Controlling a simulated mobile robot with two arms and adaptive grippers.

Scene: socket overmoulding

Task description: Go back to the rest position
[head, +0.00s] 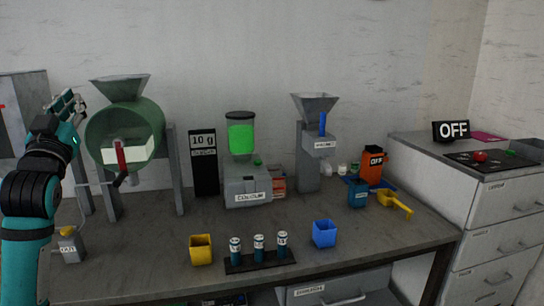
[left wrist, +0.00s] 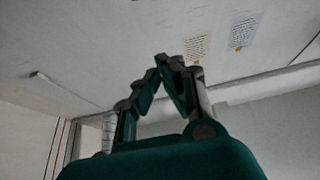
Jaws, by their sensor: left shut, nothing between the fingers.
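My left gripper (head: 66,103) is raised at the left of the head view, beside the green drum mixer (head: 112,122) and above the table. In the left wrist view its fingers (left wrist: 164,66) point up toward the wall and ceiling, and they meet at the tips. Nothing shows between them. My right gripper is in neither view.
The table (head: 330,262) carries a yellow cup (head: 201,250), a blue cup (head: 324,233), a rack (head: 260,262) with several blue vials, a colour dispenser (head: 245,184) and a hopper machine (head: 309,165). A drawer cabinet (head: 500,205) stands at right.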

